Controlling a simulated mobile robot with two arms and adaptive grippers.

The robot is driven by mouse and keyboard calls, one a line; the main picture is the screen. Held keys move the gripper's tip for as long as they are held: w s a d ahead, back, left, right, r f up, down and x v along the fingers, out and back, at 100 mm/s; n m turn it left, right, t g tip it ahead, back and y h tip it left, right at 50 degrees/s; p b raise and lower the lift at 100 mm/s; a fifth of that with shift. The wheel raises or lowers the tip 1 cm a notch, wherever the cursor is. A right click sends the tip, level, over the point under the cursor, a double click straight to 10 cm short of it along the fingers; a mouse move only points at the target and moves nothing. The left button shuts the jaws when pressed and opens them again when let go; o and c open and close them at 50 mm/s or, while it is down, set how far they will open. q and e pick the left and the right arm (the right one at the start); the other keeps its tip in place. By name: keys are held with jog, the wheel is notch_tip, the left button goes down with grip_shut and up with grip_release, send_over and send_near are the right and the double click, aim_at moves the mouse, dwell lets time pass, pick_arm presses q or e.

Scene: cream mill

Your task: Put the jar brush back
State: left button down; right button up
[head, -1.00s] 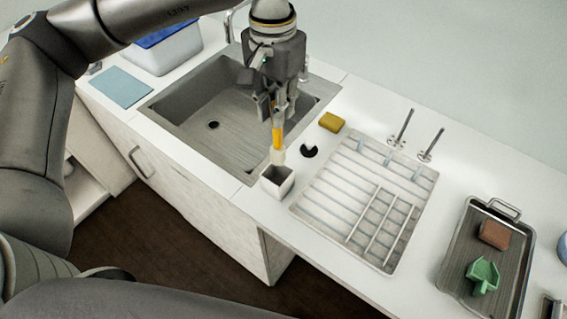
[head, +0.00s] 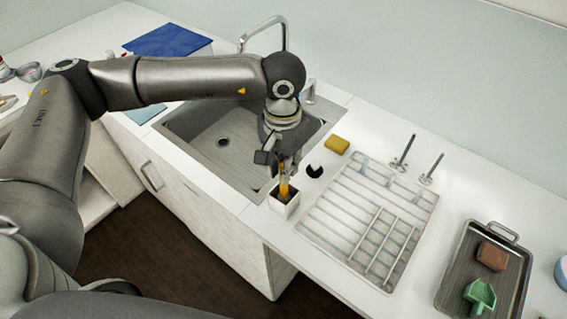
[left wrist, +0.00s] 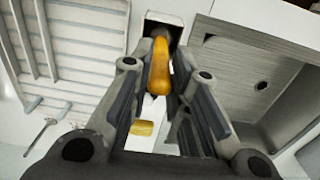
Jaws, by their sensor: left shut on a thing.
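The jar brush (head: 284,188) has an orange handle. My left gripper (head: 283,171) is shut on it and points down over the small white holder (head: 284,209), between the sink and the drying rack. The brush is upright, with its lower end down inside the holder's opening and its pale head hidden. In the left wrist view, the brush handle (left wrist: 159,70) lies between the two fingers and runs to the dark opening of the holder (left wrist: 152,22). My right gripper is not in view.
The sink (head: 180,129) with a tap is left of the holder. A yellow sponge (head: 337,145) and a dark round hole lie behind it. The drying rack (head: 335,222) is close on the right. A metal tray (head: 454,263) holds a brown block and a green scoop.

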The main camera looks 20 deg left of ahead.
pick_arm(q)
jog(key=shift+f, duration=0.15)
jog(key=c, duration=1.7)
grip_release()
jog(key=o, duration=0.3)
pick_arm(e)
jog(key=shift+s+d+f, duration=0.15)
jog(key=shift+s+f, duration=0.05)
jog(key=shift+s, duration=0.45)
pick_arm(q)
jog(key=shift+o, duration=0.2)
jog(key=shift+r, duration=0.25)
notch_tip(320, 180, up, 10)
jog(key=b, duration=0.4)
jog(key=shift+w+r, duration=0.15)
jog(key=shift+r, duration=0.85)
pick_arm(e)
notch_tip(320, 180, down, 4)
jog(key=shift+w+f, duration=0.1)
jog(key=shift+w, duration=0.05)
